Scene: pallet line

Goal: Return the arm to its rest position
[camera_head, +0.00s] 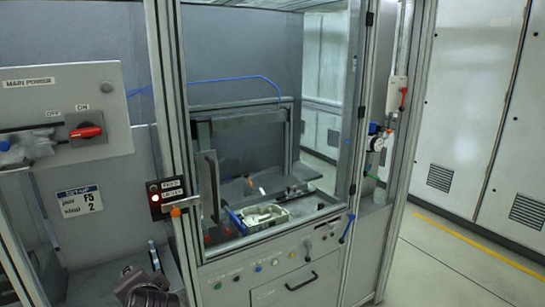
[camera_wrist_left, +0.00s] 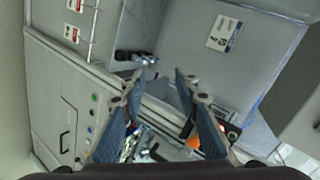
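My left gripper (camera_wrist_left: 158,78) shows in the left wrist view. Its two blue-grey fingers stand well apart, and I see nothing held between them. Beyond and below the fingers are a cluttered metal area and an orange part (camera_wrist_left: 222,134). In the head view I cannot make out either gripper clearly. A dark jointed part sits at the bottom left there, and I cannot tell whether it belongs to my arm. My right gripper is not in view.
A framed machine enclosure (camera_head: 237,277) fills the middle, with a metal tray (camera_head: 285,218) inside. A power panel (camera_head: 60,85) with a red switch (camera_head: 86,132) stands left. A control box (camera_head: 166,197) is on the near post. Open floor (camera_head: 430,265) lies right, before grey cabinets (camera_head: 470,110).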

